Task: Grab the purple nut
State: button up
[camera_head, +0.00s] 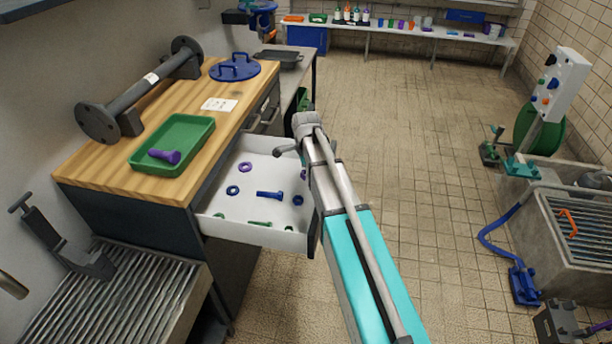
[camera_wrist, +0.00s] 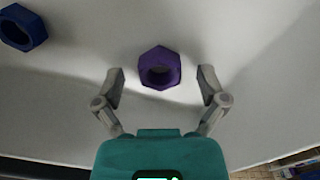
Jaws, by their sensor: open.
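A purple hexagonal nut (camera_wrist: 159,68) lies on the white drawer floor in the wrist view, with its hole facing the camera. My gripper (camera_wrist: 161,78) is open, with one finger to each side of the nut and a gap on both sides. I cannot tell how far the fingertips are above it. In the head view a small purple nut (camera_head: 303,174) shows beside my arm in the open white drawer (camera_head: 262,234). My fingers are mostly hidden there by my arm.
A blue nut (camera_wrist: 22,27) lies at upper left in the wrist view. The drawer also holds a purple ring (camera_head: 245,168), a blue ring (camera_head: 232,190), a blue bolt (camera_head: 270,195) and green parts. Above it, a wooden worktop carries a green tray (camera_head: 173,131) with a purple bolt.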

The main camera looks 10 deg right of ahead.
grip_shut()
dwell(0.4)
jog(key=shift+r, duration=0.1)
jog(key=shift+r+p, duration=0.95)
jog(key=shift+p, duration=0.1)
jog(key=s+r+p, duration=1.1)
jog(key=s, duration=0.3)
